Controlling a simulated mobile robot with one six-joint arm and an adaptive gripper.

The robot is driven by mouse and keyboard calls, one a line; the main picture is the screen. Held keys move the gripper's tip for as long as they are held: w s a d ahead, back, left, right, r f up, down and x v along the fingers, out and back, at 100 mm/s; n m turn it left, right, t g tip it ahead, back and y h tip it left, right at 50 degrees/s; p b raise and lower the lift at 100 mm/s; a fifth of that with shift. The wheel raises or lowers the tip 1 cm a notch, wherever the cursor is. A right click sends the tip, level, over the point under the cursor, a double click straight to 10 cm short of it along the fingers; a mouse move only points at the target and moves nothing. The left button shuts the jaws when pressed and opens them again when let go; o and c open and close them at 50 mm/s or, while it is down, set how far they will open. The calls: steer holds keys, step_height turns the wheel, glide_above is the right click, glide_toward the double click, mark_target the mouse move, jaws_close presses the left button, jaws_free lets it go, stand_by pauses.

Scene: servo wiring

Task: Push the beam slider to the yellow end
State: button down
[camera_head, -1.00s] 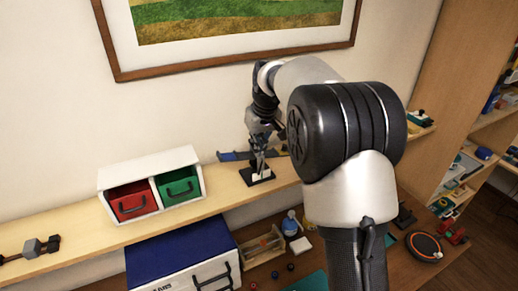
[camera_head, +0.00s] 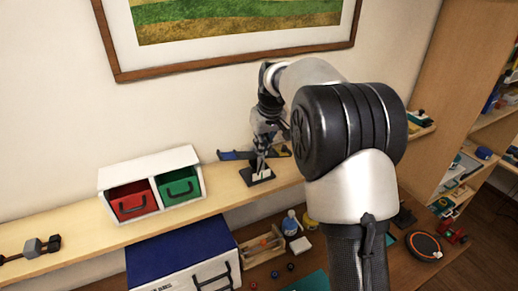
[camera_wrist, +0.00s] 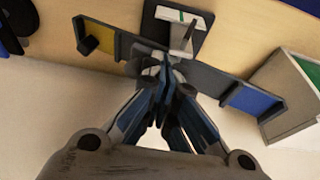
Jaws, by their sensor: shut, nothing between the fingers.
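The dark beam (camera_wrist: 205,80) runs across the wrist view, with a yellow patch (camera_wrist: 103,36) at its left end and a blue patch (camera_wrist: 252,101) at its right end. In the head view, part of the beam (camera_head: 232,155) shows along the wall at the back of the shelf. My gripper (camera_wrist: 163,75) is shut and empty, its fingertips over the middle of the beam. It also shows in the head view (camera_head: 262,149). A small dark knob (camera_wrist: 88,45) stands at the yellow patch. The fingers hide part of the beam; I cannot tell the slider apart for certain, nor whether they touch it.
A black stand with a white top and a lever (camera_wrist: 180,28) sits close beside the beam; it also shows in the head view (camera_head: 257,176). A white cabinet (camera_head: 150,160) with red and green drawers stands to the left. Bare shelf (camera_head: 225,192) lies between them.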

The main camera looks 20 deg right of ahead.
steer(key=shift+d+f, duration=0.1)
steer(key=shift+d, duration=0.1)
steer(key=shift+s+a+r+p, duration=0.1)
steer(key=shift+a+r+p, duration=0.1)
steer(key=shift+r+p, duration=0.8)
steer(key=shift+w+a+r+p, duration=0.15)
steer(key=shift+r+p, duration=0.55)
steer(key=shift+r, duration=0.45)
steer(key=shift+s+a+r+p, duration=0.15)
steer(key=shift+a+r+p, duration=0.05)
steer(key=shift+r+p, duration=0.8)
